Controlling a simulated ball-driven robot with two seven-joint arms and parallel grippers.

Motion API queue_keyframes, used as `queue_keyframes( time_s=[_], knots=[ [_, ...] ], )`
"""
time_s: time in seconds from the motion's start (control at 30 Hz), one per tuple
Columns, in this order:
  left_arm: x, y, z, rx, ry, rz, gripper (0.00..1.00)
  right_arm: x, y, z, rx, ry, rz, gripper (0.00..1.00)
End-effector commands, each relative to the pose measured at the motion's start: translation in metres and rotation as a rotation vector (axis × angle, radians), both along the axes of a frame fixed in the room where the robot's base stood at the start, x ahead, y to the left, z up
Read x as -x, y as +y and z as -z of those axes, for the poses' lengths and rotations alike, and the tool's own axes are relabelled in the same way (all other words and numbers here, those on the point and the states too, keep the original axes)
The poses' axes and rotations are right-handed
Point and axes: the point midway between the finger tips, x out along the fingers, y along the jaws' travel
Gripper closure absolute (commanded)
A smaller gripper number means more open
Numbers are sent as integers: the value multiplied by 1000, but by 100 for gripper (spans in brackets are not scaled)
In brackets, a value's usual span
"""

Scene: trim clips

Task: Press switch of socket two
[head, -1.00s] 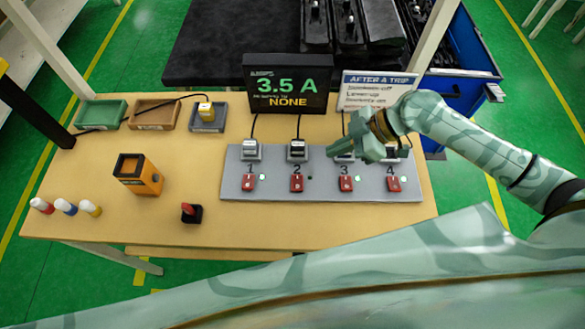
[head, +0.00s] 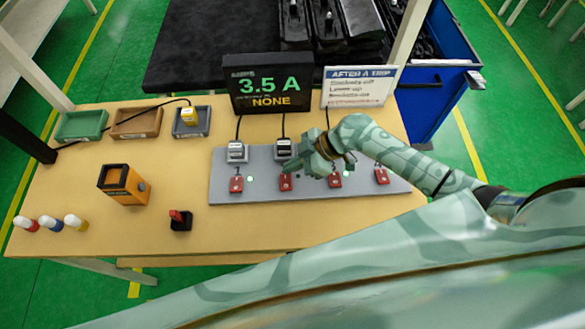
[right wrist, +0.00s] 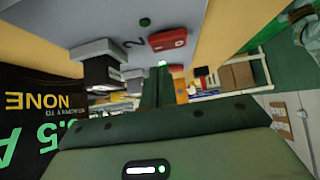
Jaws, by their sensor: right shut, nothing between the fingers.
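The red switch of socket two (head: 285,181) sits on the grey socket board (head: 250,193), in front of a black plug (head: 283,148). In the right wrist view this switch (right wrist: 167,40) shows beside the printed 2, and the lamp (right wrist: 145,21) by it is dark. My right gripper (head: 288,168) is shut and empty, its tips just behind and above the switch in the head view. The wrist view shows the shut fingers (right wrist: 156,88) below the switch in the picture, seemingly apart from it. My left gripper is out of view.
Red switches one (head: 236,184), three (head: 335,179) and four (head: 381,176) share the board. The display (head: 270,84) reads 3.5 A and NONE. A sign (head: 358,87) stands right of it. An orange box (head: 123,184) and a red lever (head: 180,219) stand left of the board.

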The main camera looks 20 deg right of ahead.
Motion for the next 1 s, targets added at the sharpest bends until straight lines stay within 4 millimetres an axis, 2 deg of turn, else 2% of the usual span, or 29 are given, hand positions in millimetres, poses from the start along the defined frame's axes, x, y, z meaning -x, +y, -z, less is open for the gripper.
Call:
queue_keyframes(
  time_s=[0.1,0.2,0.57,0.7,1.0],
  knots=[
    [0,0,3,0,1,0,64,0,0,14,-3,1,2,100],
    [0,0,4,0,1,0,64,0,0,20,-2,1,1,100],
    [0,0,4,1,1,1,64,0,0,21,-2,0,1,100],
    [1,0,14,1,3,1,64,-2,-1,30,-1,-2,0,100],
    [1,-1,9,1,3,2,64,0,-1,27,0,1,-1,100]
  ],
)
